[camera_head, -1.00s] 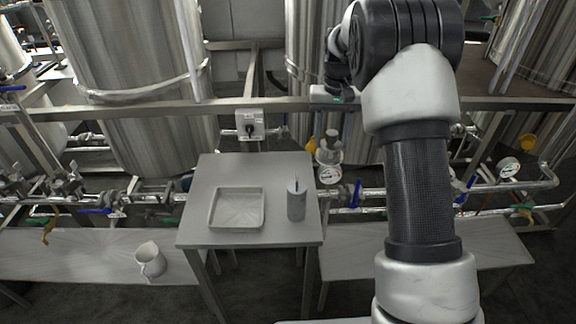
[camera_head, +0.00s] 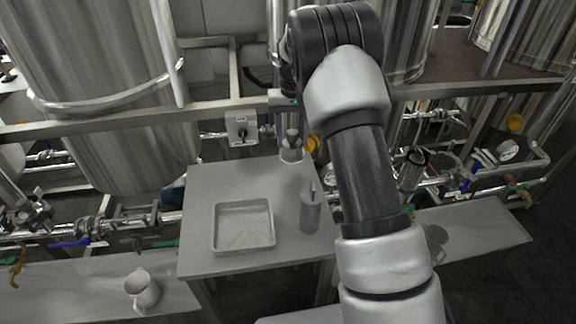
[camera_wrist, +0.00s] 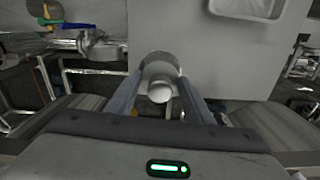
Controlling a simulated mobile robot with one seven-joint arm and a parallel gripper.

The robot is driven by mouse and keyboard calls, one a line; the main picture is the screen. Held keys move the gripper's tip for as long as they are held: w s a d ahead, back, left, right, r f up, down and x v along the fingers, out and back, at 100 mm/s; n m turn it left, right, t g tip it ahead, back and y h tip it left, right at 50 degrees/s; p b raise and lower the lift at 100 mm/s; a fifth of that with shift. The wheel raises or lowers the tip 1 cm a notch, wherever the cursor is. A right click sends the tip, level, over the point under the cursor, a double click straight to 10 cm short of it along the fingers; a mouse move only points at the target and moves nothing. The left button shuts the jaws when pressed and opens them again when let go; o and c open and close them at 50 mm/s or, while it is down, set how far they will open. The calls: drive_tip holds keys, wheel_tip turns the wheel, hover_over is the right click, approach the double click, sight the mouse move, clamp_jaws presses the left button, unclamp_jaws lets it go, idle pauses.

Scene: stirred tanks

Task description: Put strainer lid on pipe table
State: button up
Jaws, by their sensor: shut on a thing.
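The strainer lid (camera_wrist: 160,88), a round metal piece with a pale knob, is between the two fingers of my gripper (camera_wrist: 160,82) in the wrist view. The fingers are shut on it. In the head view the lid (camera_head: 291,153) shows at the far edge of the grey table (camera_head: 230,178), near its far right corner, below the end of my arm. It appears held above the table level; the exact gap cannot be told. My fingers are hardly visible in the head view. The wrist view shows the tabletop (camera_wrist: 225,60) beyond the lid.
A square tray (camera_head: 243,247) and a grey cylinder with a thin top (camera_head: 311,214) stand on the table's near half. A jug (camera_head: 142,290) is on a lower bench at left. Pipes, valves and a rail (camera_head: 200,117) run behind.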

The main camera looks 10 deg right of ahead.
wheel_tip(320, 180, down, 8)
drive_tip(key=shift+r, duration=0.2)
drive_tip(key=shift+f, duration=0.1)
drive_tip(key=o, duration=1.3)
drive_tip(key=shift+f, duration=0.1)
